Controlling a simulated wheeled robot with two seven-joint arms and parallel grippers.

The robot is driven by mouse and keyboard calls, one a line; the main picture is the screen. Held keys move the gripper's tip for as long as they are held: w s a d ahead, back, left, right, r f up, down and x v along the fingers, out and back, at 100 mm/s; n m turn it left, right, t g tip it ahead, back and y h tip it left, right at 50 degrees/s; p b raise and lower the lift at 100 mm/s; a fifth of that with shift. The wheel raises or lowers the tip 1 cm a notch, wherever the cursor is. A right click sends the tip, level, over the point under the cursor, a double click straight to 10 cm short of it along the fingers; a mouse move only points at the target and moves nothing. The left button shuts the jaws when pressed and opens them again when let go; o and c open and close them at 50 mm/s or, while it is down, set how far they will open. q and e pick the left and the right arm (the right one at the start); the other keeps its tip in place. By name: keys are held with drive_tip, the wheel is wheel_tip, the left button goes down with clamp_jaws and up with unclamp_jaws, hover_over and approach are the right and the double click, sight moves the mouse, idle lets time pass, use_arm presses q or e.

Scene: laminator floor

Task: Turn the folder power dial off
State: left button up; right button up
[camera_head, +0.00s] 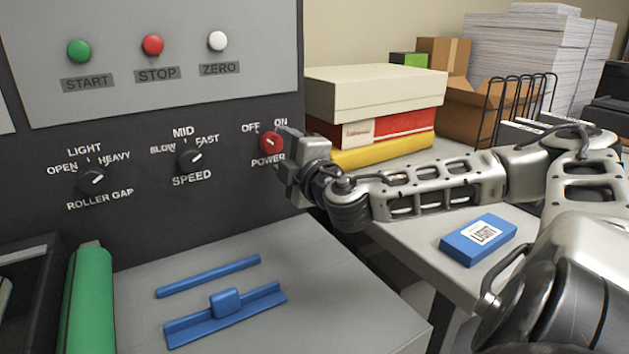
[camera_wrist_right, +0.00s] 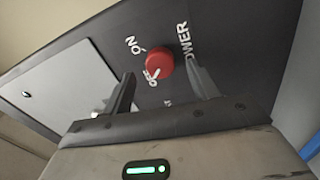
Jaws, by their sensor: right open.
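The folder power dial (camera_head: 270,143) is a round red knob on the dark machine panel, between OFF and ON labels above and POWER below. Its small white mark seems to point up-left, toward OFF. In the right wrist view the red dial (camera_wrist_right: 159,62) lies ahead, between the finger directions, with a white mark on its OFF side. My right gripper (camera_head: 287,150) is just right of the dial in the head view, fingers toward the panel. The right wrist view shows the gripper (camera_wrist_right: 163,82) open, with nothing between its fingers. I cannot tell whether a fingertip touches the dial. My left gripper is out of view.
The speed dial (camera_head: 190,158) and roller gap dial (camera_head: 92,180) sit left on the panel. Green, red and white buttons are above. A blue guide (camera_head: 225,312) lies on the grey bed below. A blue box (camera_head: 478,240) and stacked boxes (camera_head: 375,95) stand right.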

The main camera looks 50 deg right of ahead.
use_arm(q)
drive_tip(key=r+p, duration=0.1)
drive_tip(key=p, duration=0.2)
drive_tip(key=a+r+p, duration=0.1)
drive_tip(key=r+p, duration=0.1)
drive_tip(key=p, duration=0.2)
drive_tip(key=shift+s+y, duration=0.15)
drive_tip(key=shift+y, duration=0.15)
use_arm(e)
drive_tip(key=v, duration=1.2)
